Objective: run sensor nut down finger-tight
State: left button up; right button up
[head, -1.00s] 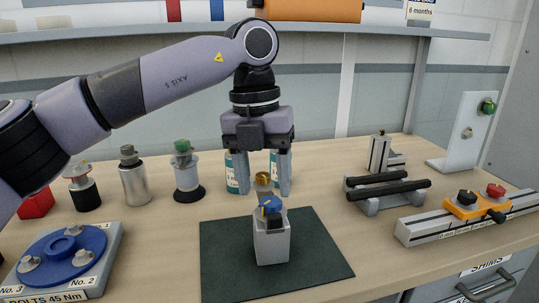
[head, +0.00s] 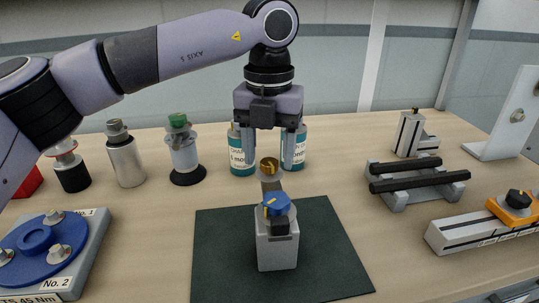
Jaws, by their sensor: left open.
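A pale grey block (head: 277,250) stands upright on a dark green mat (head: 220,262). A blue hexagonal piece (head: 277,203) with a yellow mark sits on top, with a black part (head: 280,224) at the front. A brass, nut-like piece (head: 270,165) shows just behind and above the blue one, on a grey metal part (head: 271,181). I cannot tell which piece is the sensor nut. My left gripper (head: 269,160) is open and points down, its fingers appearing either side of the brass piece without visible contact. My right gripper is out of view.
Two labelled bottles (head: 241,158) stand behind the gripper. A metal cylinder (head: 126,163) and a green-capped jar (head: 182,153) stand left. A blue disc fixture (head: 37,240) is front left. A black-barred rack (head: 417,182) and an orange-topped rail (head: 470,234) are right.

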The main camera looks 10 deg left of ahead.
pick_arm(q)
jog(key=shift+f, duration=0.5)
grip_shut()
